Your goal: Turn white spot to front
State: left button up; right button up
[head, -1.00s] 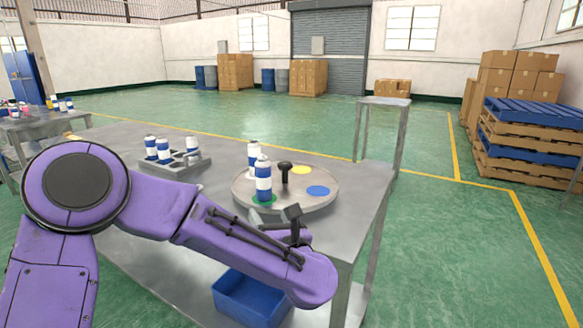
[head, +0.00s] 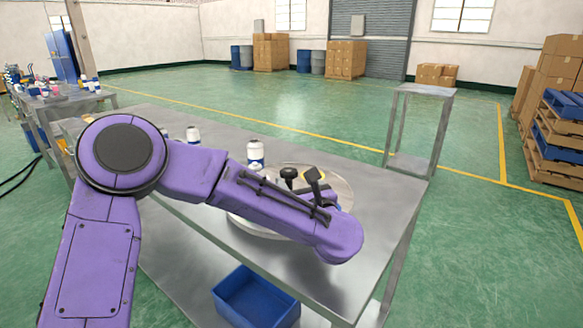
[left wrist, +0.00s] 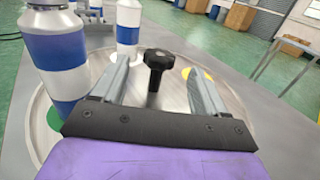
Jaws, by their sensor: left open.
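The round turntable (head: 335,187) stands on the metal table, partly hidden behind my left arm. Its black centre knob (head: 290,174) also shows in the left wrist view (left wrist: 157,62). A yellow spot (left wrist: 205,74) lies right of the knob and a green spot (left wrist: 53,118) lies left. A blue-and-white can (left wrist: 62,62) stands by the green spot; another can (left wrist: 128,28) stands farther back. I cannot make out the white spot. My left gripper (left wrist: 156,66) is open, its fingers apart on either side of the knob in that view; contact is unclear. My right gripper is out of view.
More cans (head: 193,134) stand behind my left arm on the table. A blue bin (head: 257,296) sits below the tabletop. A metal stand (head: 422,92) is beyond the table's far right corner. The tabletop right of the turntable is clear.

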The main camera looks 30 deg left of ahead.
aim_at(292, 176)
pick_arm(q)
jog(key=p+x, duration=0.1)
jog(key=x, duration=0.6)
jog(key=shift+f, duration=0.1)
jog(key=shift+c, duration=0.3)
grip_shut()
